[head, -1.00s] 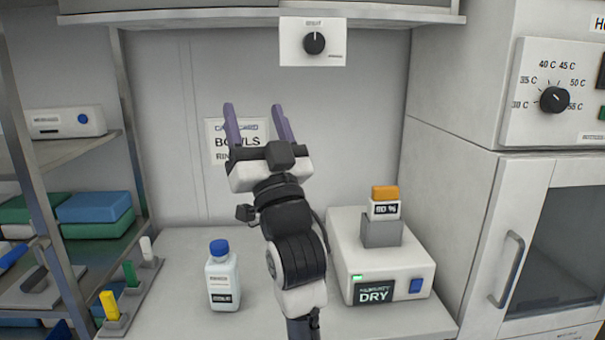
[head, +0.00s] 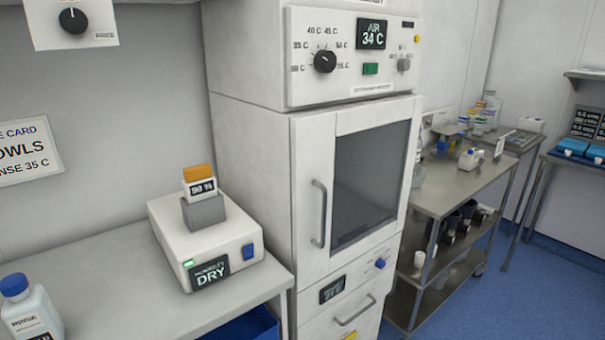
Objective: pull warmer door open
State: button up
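The warmer (head: 255,130) is a tall white cabinet in the middle of the head view. Its door (head: 312,150) has a dark glass window (head: 370,180) and looks shut. A grey vertical bar handle (head: 319,213) sits on the left side of the door. My gripper is not in view.
A white counter (head: 120,285) on the left holds a box marked DRY (head: 168,240) and a blue-capped bottle (head: 32,312). A drawer with a handle (head: 355,310) is below the door. A steel trolley (head: 450,190) stands right of the warmer. Blue floor shows at lower right.

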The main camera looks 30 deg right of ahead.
aim_at(313, 136)
jog(key=z, duration=1.2)
jog(key=i+j+u, duration=0.1)
jog(key=u, duration=0.15)
jog(key=i, duration=0.05)
